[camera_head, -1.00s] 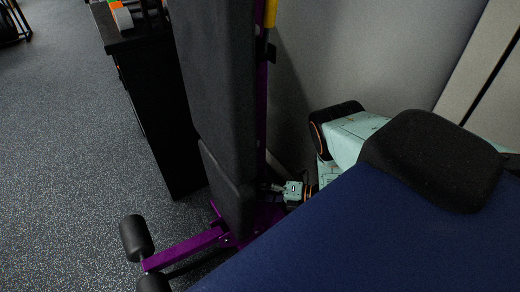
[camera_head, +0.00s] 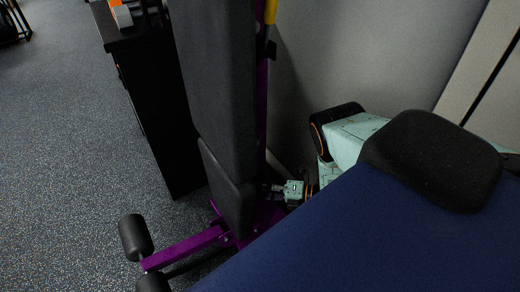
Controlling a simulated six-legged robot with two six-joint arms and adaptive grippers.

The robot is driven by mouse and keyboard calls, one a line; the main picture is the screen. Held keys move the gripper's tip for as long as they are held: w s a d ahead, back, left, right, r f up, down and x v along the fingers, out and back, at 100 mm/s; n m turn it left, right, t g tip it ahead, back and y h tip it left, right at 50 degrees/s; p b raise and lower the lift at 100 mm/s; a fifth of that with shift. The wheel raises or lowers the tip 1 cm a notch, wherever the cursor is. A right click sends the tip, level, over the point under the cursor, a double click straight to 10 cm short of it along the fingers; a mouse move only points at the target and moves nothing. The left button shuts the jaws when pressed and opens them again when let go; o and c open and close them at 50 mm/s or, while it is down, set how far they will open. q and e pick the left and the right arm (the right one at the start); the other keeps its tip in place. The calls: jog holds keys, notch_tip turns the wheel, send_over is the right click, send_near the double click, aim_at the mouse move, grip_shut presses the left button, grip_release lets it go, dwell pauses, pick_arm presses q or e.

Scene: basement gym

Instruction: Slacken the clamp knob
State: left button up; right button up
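A weight bench with black pads (camera_head: 215,80) and a purple frame (camera_head: 185,246) stands upright against the grey wall. My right gripper (camera_head: 274,188) is low behind the bench's lower pad (camera_head: 229,190), beside the purple upright. Its fingertips are small and partly hidden by the frame, so I cannot tell whether it is open or shut. I cannot make out the clamp knob; it may be hidden by the gripper or the pad. My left gripper is not in view.
A black cabinet (camera_head: 150,110) stands left of the bench. Foam rollers (camera_head: 136,237) stick out at the bench's foot. A dark blue surface (camera_head: 350,235) fills the lower right.

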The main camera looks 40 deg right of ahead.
jog(key=shift+f+m+t+y+b, duration=0.2)
jog(key=shift+m+t+y+b, duration=0.4)
jog(key=shift+m+t, duration=0.45)
jog(key=shift+f+m+t+y+b, duration=0.2)
jog(key=shift+m+t+y+b, duration=0.5)
jog(key=shift+m, duration=0.55)
jog(key=o, duration=1.1)
jog(key=shift+o, duration=0.2)
